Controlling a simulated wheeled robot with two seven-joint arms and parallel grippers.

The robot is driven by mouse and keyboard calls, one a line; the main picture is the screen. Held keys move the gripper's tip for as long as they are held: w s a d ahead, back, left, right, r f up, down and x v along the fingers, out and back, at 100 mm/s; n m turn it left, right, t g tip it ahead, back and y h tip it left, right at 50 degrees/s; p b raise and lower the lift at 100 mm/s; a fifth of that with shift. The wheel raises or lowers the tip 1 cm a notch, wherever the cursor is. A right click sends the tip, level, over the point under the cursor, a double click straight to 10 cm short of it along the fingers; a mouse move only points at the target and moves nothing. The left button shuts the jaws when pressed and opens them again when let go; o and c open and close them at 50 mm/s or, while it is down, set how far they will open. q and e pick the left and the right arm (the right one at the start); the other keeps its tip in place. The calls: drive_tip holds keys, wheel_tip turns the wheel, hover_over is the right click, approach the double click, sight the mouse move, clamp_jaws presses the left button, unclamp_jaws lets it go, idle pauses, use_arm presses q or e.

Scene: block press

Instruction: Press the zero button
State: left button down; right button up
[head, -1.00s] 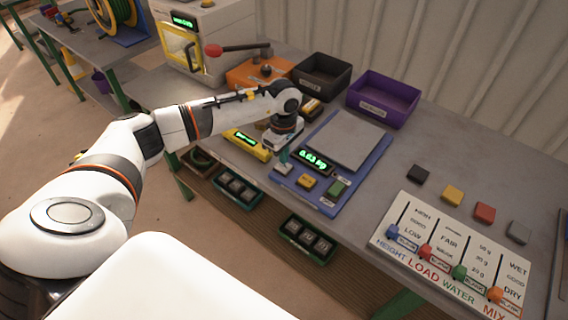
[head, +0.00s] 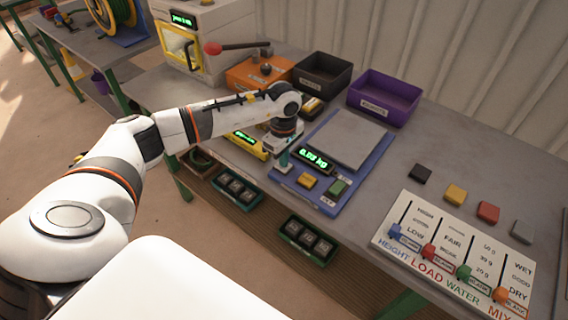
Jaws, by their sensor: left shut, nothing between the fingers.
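A blue scale (head: 357,178) with a grey weighing plate (head: 343,140) sits on the bench, with a lit green display (head: 315,159) on its front panel. An orange-yellow button (head: 306,181) and a green button (head: 338,187) sit below the display. Their labels are too small to read, so I cannot tell which is the zero button. My left gripper (head: 284,163) is shut and empty, pointing down at the scale's front left corner, left of the display and the orange-yellow button. I cannot tell if its tip touches the panel. My right gripper is not in view.
A yellow device with a green display (head: 246,143) lies left of the gripper. Black (head: 322,76) and purple (head: 384,98) bins stand behind the scale. A slider board (head: 455,255) and several coloured blocks are at right.

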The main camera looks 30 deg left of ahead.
use_arm(q)
drive_tip(key=shift+f, duration=0.15)
drive_tip(key=shift+r+p, duration=1.6)
drive_tip(key=shift+r, duration=1.3)
drive_tip(key=shift+f, duration=0.1)
